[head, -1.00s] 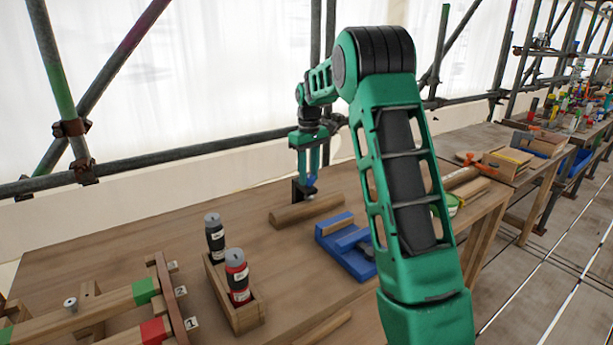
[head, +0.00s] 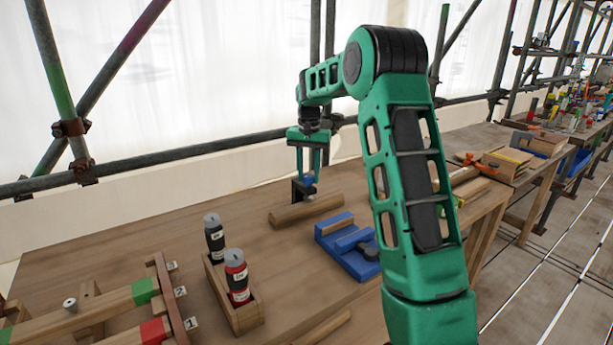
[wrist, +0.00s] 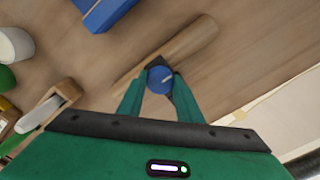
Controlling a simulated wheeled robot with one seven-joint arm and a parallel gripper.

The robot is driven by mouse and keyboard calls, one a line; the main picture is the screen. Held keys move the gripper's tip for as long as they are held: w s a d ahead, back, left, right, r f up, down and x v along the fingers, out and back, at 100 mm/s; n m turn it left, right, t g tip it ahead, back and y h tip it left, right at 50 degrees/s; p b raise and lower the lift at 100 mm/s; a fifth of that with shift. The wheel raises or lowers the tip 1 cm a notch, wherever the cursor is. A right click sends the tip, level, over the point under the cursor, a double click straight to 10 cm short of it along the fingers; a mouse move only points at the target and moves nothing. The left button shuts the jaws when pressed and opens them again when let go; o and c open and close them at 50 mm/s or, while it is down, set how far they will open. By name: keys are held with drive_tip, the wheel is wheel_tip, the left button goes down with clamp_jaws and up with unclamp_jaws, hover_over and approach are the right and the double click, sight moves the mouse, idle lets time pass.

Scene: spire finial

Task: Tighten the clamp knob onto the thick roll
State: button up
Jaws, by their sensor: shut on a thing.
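The thick roll (head: 320,208) is a brown cylinder lying on the workbench; it also shows in the wrist view (wrist: 197,41). My gripper (head: 307,181) points down over the clamp and is shut on the knob (head: 309,180). The fingers hide much of the clamp, so I cannot tell how tightly it bears on the roll.
A blue holder (head: 350,262) lies right of the roll. A wooden box (head: 238,316) with a black bottle (head: 215,240) and a red bottle (head: 237,276) stands in front. Numbered wooden rails are at the front left. A scaffold pole runs behind the bench (head: 130,250).

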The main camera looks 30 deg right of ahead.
drive_tip(key=m, duration=0.7)
drive_tip(key=shift+w+r, duration=0.15)
drive_tip(key=m, duration=0.7)
drive_tip(key=shift+a, duration=0.15)
drive_tip(key=m, duration=0.4)
drive_tip(key=shift+w, duration=0.1)
drive_tip(key=m, duration=0.3)
drive_tip(key=shift+m, duration=0.4)
drive_tip(key=m, duration=0.3)
drive_tip(key=shift+m, duration=2.1)
drive_tip(key=o, duration=1)
drive_tip(key=shift+o, duration=0.2)
